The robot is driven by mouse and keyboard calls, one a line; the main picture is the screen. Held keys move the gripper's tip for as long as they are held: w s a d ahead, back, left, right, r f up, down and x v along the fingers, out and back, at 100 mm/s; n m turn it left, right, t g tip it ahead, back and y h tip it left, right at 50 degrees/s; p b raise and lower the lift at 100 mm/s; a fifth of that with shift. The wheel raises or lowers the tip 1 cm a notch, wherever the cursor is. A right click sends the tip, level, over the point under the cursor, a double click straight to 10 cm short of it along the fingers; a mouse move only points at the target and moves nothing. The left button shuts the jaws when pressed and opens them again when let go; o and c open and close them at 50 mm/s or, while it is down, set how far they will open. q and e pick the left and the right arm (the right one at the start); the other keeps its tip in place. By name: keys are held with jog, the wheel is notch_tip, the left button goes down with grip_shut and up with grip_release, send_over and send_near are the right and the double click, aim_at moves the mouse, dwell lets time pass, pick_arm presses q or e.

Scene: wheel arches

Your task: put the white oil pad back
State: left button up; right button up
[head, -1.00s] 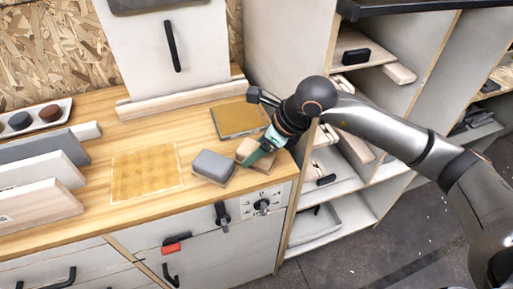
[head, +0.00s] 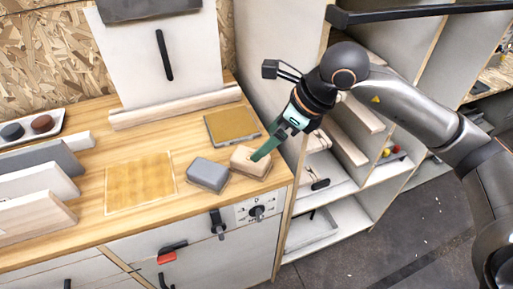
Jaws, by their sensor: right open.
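A pale beige block (head: 243,163), the palest pad-like block in view, lies on the wooden worktop near its right front corner. I cannot tell for sure that it is the white oil pad. A grey block (head: 207,176) lies just left of it, a small gap apart. My right gripper (head: 259,154) comes in from the right, its green fingers pointing down and left over the beige block and hiding part of its top. The gripper is open; whether its fingertips touch the block is unclear. My left gripper is not in view.
A dark-edged tan plate (head: 232,125) lies behind the blocks, and a square tan mat (head: 139,183) to the left. Upright boards (head: 35,180) and a white tray with round pads (head: 47,125) are at far left. Open shelves (head: 345,185) stand right.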

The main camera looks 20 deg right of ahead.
jog(key=shift+v, duration=1.8)
